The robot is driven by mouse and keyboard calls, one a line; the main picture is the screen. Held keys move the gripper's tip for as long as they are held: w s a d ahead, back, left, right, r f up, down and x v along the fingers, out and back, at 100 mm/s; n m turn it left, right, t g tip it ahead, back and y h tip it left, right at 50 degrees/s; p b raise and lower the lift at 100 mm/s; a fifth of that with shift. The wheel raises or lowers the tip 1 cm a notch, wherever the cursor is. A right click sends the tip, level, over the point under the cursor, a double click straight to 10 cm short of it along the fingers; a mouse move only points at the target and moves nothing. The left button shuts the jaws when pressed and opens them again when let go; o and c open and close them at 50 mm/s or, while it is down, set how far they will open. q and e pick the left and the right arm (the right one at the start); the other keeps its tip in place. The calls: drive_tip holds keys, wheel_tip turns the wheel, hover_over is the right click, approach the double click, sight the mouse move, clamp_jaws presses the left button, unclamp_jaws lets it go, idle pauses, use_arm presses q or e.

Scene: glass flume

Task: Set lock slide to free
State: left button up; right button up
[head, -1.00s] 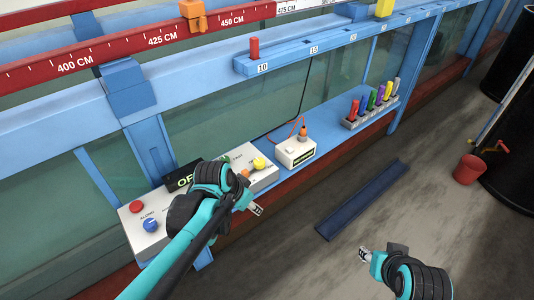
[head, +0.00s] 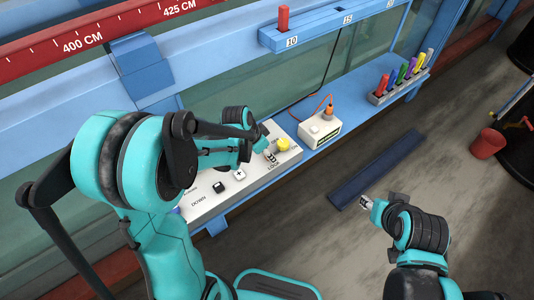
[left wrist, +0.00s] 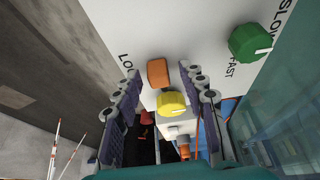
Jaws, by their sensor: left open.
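The lock slide looks to be the orange block (left wrist: 158,73) on the white control panel (left wrist: 190,25), beside lettering that starts "LOC" in the left wrist view. My left gripper (left wrist: 159,88) is open, with one finger on each side of the block; I cannot tell whether either touches it. In the head view my left gripper (head: 266,152) is over the panel (head: 232,190) by the "LOCK" lettering and hides the slide. My right gripper (head: 366,202) is above the floor, away from the panel; its jaw opening is too small to judge.
A yellow knob (head: 283,145) is close to the left gripper, also in the left wrist view (left wrist: 172,104). A green knob (left wrist: 250,42) is farther along. A white box (head: 320,130) with an orange plug and several coloured handles (head: 405,75) stand on the blue ledge.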

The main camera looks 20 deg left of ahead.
use_arm(q)
drive_tip(key=shift+c, duration=0.3)
clamp_jaws()
drive_tip(key=shift+s+a, duration=0.7)
drive_tip(key=shift+s, duration=0.3)
drive_tip(key=shift+o, duration=0.3)
unclamp_jaws()
drive_tip(key=v, duration=1.2)
